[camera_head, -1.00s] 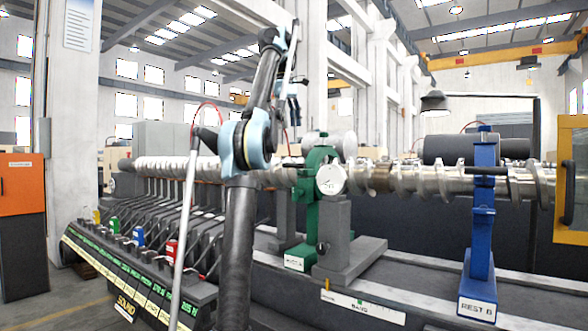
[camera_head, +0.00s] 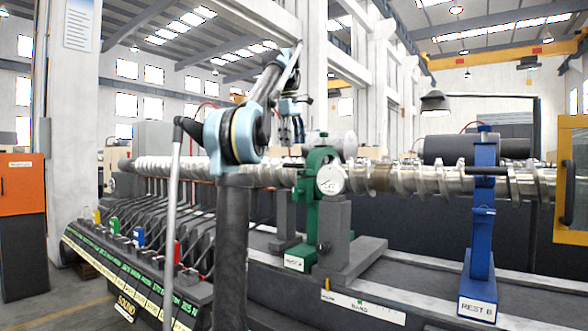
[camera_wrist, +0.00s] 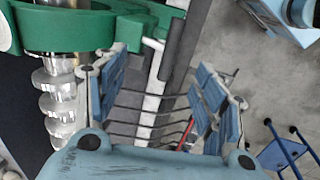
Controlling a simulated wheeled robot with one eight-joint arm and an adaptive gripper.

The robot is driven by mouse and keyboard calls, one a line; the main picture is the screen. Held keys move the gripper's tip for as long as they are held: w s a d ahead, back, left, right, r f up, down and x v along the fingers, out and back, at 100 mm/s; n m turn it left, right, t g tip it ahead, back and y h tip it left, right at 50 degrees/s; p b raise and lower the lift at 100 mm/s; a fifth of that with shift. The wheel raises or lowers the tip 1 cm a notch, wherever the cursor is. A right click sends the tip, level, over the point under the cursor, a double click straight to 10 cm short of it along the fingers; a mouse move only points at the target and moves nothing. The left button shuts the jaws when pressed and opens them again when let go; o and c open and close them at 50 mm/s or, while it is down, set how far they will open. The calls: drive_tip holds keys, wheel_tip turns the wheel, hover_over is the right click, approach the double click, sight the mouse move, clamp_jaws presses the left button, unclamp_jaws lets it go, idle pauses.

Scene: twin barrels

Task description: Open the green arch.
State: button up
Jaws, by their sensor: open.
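The green arch (camera_head: 312,207) stands around the long metal screw shaft (camera_head: 425,181), left of the round dial gauge (camera_head: 331,180). It looks closed over the shaft. In the wrist view the green arch (camera_wrist: 75,30) fills the upper left, with the shaft (camera_wrist: 62,105) running below it. A short pale handle or pin (camera_wrist: 153,44) sticks out from the arch's right side. My gripper (camera_wrist: 165,80) is open and empty, its blue fingers apart, with the pin beyond them. In the head view my gripper (camera_head: 291,125) hangs above and left of the arch, apart from it.
A blue rest (camera_head: 482,225) holds the shaft at right. A row of levers with coloured blocks (camera_head: 140,236) stands at lower left. A grey bracket (camera_head: 335,235) carries the gauge. An orange cabinet (camera_head: 22,185) is far left.

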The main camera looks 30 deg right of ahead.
sight(296, 164)
drive_tip(key=f, duration=0.3)
drive_tip(key=d+f, duration=0.1)
drive_tip(key=f, duration=0.6)
drive_tip(key=shift+w+d, duration=0.35)
drive_tip(key=shift+d, duration=0.05)
clamp_jaws()
